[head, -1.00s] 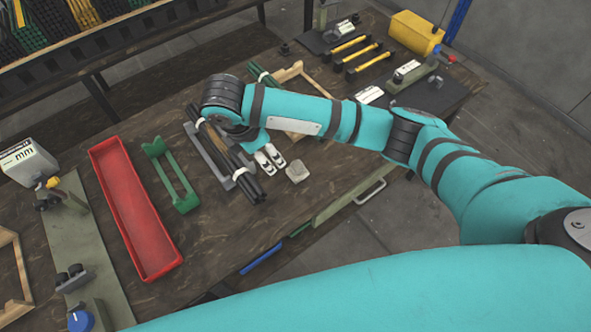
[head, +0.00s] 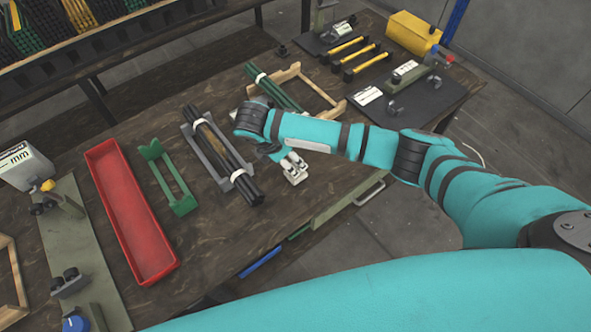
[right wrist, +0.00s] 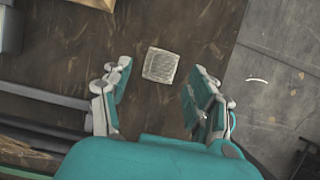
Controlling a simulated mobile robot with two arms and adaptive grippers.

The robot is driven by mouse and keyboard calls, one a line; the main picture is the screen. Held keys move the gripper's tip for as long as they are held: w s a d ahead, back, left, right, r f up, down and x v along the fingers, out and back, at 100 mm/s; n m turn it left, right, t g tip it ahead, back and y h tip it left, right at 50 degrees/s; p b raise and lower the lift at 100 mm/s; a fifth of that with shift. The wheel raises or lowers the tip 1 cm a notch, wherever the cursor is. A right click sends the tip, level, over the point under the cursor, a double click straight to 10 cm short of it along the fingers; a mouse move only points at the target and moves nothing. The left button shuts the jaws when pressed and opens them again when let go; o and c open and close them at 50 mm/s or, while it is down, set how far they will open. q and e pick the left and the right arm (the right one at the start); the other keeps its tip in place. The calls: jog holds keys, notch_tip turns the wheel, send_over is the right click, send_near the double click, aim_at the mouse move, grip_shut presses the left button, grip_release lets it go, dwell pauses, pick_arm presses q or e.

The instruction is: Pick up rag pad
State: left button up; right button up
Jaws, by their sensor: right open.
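The rag pad (right wrist: 160,65) is a small, pale grey, roughly square pad lying flat on the dark wooden table. In the right wrist view it lies between and a little beyond the two fingertips, with clear gaps on both sides. My right gripper (head: 294,167) is open and empty above the table near its front edge; its fingers (right wrist: 161,88) show on both sides of the right wrist view. In the head view the gripper covers most or all of the pad. My left gripper is not in view.
A bundle of dark rods in a grey cradle (head: 206,158) lies just left of the gripper. A wooden frame (head: 331,112) with green rods is behind it. A green holder (head: 180,205) and red tray (head: 137,220) stand farther left. The table edge is close in front.

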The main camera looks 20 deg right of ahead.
aim_at(295, 165)
jog(key=x, duration=0.5)
jog(key=shift+s+p, duration=0.3)
jog(key=shift+p, duration=0.1)
jog(key=c, duration=1.1)
